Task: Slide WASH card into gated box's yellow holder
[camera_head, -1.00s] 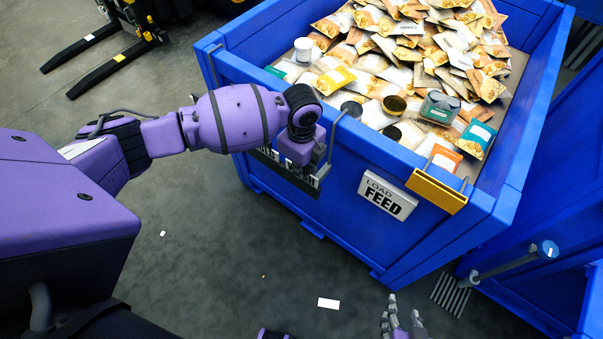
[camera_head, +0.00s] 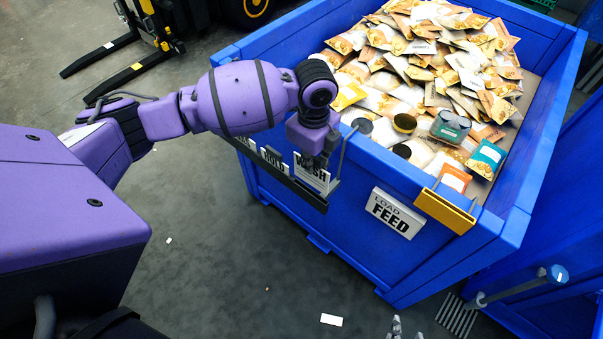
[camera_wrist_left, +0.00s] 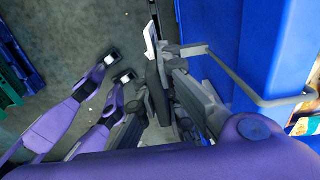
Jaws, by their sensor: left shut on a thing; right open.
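The white WASH card (camera_head: 312,174) is at the right end of a black rack on the front of a blue box. My left gripper (camera_head: 315,158) is shut on the top of this card; I cannot tell if the card is clear of the rack. In the left wrist view, my left gripper (camera_wrist_left: 165,85) holds a white card edge (camera_wrist_left: 150,38). A yellow holder (camera_head: 444,211) hangs on the box's front rim at right; I cannot tell if this box is the gated one. My right gripper (camera_head: 395,328) is open, with only its fingertips showing at the bottom edge.
The black rack (camera_head: 285,180) also carries a HOLD card (camera_head: 273,158). A LOAD FEED card (camera_head: 397,212) is on the box front, between rack and holder. The blue box (camera_head: 350,240) is full of food packs.

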